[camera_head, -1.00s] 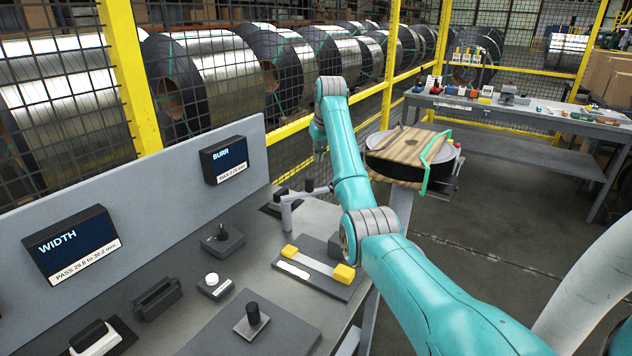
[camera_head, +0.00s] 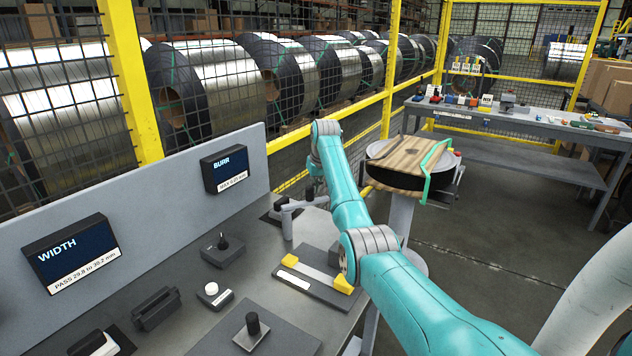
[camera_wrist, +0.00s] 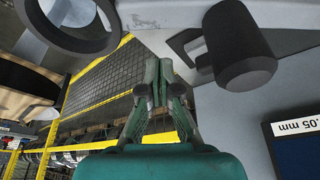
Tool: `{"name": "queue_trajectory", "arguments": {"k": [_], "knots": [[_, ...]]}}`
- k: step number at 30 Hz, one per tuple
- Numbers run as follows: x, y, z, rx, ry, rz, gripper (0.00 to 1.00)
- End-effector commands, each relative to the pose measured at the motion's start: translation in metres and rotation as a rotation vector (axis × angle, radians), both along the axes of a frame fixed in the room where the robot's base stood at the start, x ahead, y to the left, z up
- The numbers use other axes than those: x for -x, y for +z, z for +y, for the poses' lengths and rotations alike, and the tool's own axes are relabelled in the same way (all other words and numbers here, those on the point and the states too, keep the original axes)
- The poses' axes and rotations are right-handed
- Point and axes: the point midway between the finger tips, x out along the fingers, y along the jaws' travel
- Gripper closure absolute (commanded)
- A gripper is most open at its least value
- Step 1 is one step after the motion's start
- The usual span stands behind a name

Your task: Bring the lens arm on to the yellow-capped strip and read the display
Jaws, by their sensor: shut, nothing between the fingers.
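The lens arm (camera_head: 297,204) stands on its post at the back of the bench, behind the yellow-capped strip. The strip (camera_head: 318,271) lies on a dark plate with a yellow cap at each end. In the wrist view a dark lens ring (camera_wrist: 78,47) shows at top left and a dark round knob (camera_wrist: 238,52) at top right. My gripper (camera_wrist: 158,76) is shut and empty, with its fingers between ring and knob in that picture; I cannot tell whether they touch the lens arm. The burr display (camera_head: 224,167) carries a MAX label; its screen shows no reading I can make out.
A width display (camera_head: 72,250) stands at the left. A black-knobbed block (camera_head: 223,248), a white-button box (camera_head: 213,294) and a dark slotted block (camera_head: 156,308) sit on the bench. A yellow-framed mesh fence runs behind. A round stand with a wooden top (camera_head: 408,155) is at the right.

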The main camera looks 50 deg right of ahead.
Motion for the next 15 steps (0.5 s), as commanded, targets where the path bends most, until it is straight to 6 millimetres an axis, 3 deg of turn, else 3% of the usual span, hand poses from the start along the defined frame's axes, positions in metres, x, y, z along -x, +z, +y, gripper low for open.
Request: {"name": "queue_trajectory", "arguments": {"k": [15], "knots": [[0.028, 0.001, 0.016, 0.001, -0.001, -0.002, 1.00]]}}
